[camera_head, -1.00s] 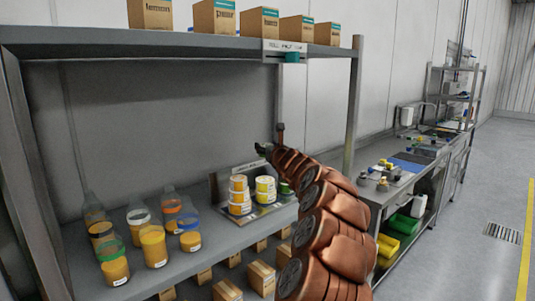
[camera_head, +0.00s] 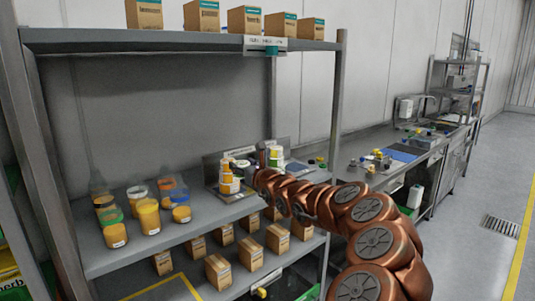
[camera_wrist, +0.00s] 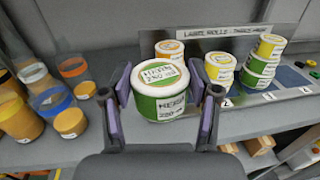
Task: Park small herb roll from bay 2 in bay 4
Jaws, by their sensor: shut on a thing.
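The small herb roll (camera_wrist: 160,100), green with a white lid and printed "HERBS", is between the two fingers of my gripper (camera_wrist: 158,112) in the wrist view. My gripper is shut on it, in front of the label-roll rack (camera_wrist: 205,38). Behind it, an orange-topped roll stack (camera_wrist: 169,48) is partly hidden. A yellow roll stack (camera_wrist: 220,66) stands by the number 2. Green rolls with a yellow one on top (camera_wrist: 262,62) stand by the number 3. The blue bay to their right (camera_wrist: 292,78) looks empty. In the head view my gripper (camera_head: 255,174) is at the rack.
Several jars with coloured lids (camera_head: 147,215) stand on the shelf left of the rack; they also show in the wrist view (camera_wrist: 50,105). Cardboard boxes stand on the upper shelf (camera_head: 180,38) and below (camera_head: 218,268). A steel counter (camera_head: 390,165) lies to the right.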

